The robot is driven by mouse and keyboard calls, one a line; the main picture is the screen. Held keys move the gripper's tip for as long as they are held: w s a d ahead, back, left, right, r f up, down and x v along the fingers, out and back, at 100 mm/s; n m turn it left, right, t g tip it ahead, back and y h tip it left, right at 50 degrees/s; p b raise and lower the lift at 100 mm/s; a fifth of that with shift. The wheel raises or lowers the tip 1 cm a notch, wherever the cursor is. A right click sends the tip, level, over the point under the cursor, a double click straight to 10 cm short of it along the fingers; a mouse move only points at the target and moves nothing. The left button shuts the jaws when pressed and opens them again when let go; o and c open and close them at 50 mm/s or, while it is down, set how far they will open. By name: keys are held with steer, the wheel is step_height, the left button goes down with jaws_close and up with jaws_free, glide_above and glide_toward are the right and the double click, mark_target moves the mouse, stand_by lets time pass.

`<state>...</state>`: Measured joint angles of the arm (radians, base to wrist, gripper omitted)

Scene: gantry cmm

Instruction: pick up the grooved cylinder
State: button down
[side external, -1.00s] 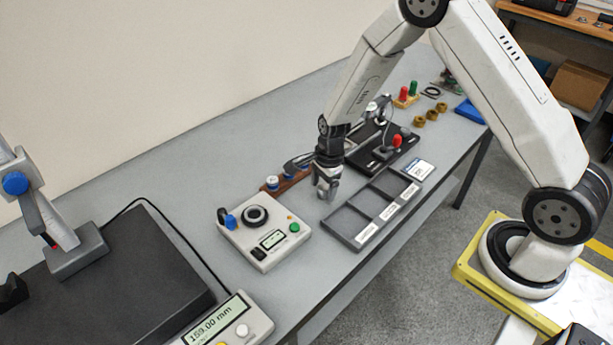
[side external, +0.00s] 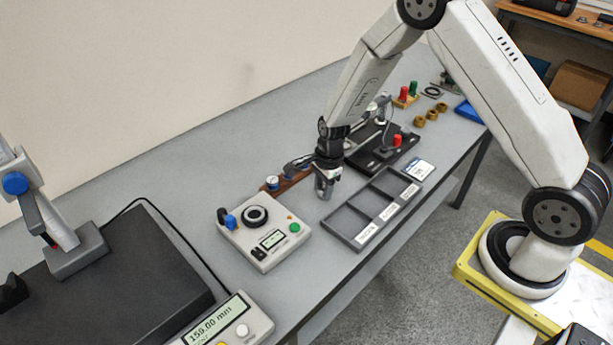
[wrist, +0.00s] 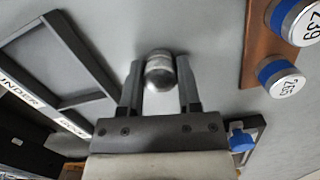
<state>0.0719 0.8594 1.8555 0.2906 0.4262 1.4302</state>
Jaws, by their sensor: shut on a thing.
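The grooved cylinder (wrist: 160,71) is a shiny metal piece between my gripper's two fingers in the wrist view. My gripper (wrist: 160,85) is shut on it, with a finger on each side. In the side external view my gripper (side external: 325,188) is low over the grey bench, between the brown rack and the sorting tray. There the cylinder is mostly hidden by the fingers, and I cannot tell whether it touches the bench.
A dark sorting tray (side external: 345,241) with labelled compartments lies to the right. A brown rack (wrist: 257,40) holds blue-banded, numbered pieces. A control box (side external: 270,262) with a dial stands at the front left. A black fixture (side external: 365,158) is behind.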

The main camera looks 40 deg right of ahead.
steer(key=shift+r, duration=0.15)
steer(key=shift+r, duration=0.85)
steer(key=s+r, duration=1.1)
steer(key=s, duration=0.3)
steer(key=shift+a, duration=0.15)
steer(key=shift+w, duration=0.15)
steer(key=w+a+f+n, duration=0.1)
steer(key=w+a+n, duration=0.5)
steer(key=w+a, duration=1.2)
steer(key=shift+g, duration=0.3)
